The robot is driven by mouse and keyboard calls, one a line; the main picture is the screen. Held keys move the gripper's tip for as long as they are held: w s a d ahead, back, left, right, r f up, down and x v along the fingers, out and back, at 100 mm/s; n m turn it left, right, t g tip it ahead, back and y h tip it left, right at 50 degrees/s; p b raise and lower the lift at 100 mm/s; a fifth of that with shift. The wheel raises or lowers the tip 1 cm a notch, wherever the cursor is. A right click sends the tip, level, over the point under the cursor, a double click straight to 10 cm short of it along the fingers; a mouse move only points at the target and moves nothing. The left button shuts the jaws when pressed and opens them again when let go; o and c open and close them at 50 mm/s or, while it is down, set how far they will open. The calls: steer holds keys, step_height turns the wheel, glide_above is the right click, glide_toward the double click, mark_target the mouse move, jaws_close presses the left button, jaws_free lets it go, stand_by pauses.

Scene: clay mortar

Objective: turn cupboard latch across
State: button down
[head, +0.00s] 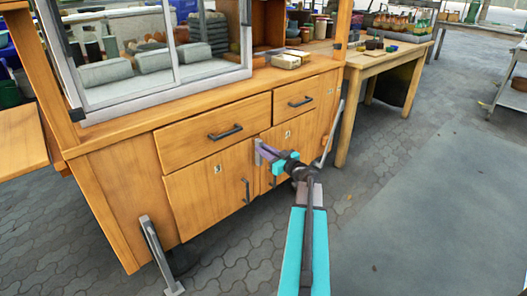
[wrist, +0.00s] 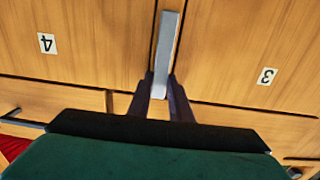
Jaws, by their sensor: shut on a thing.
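The cupboard latch is a flat grey bar (wrist: 167,45) that lies along the seam between two wooden doors in the wrist view. Its near end sits between the two dark fingers of my gripper (wrist: 160,105), which are shut on it. In the head view the latch (head: 258,152) shows as a small upright grey piece near the top of the seam. My gripper (head: 266,155) reaches it from the right, and the fingers hide part of it. The wooden cupboard (head: 120,190) has its doors closed.
Dark bar handles stand out from the drawers (head: 225,132) and doors (head: 246,192) around the latch. Number labels 4 (wrist: 47,43) and 3 (wrist: 266,76) are on the doors. A wooden table (head: 385,58) adjoins the cupboard's right side. Paved floor in front is clear.

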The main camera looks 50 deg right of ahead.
steer(key=shift+d+f+m+b, duration=0.1)
steer(key=shift+m+b, duration=0.2)
steer(key=shift+b, duration=0.05)
steer(key=shift+s+d+f+m, duration=0.1)
steer(key=shift+d+f+m, duration=0.4)
steer(key=shift+m, duration=2.35)
steer(key=shift+w+d+f+m, duration=0.1)
steer(key=shift+d+f+m, duration=0.4)
steer(key=shift+m, duration=2.4)
steer(key=shift+s+d+f+m, duration=0.1)
steer(key=shift+d+f+m, duration=0.4)
steer(key=shift+m, duration=2.35)
steer(key=c, duration=1.6)
jaws_free()
steer(key=shift+f, duration=0.1)
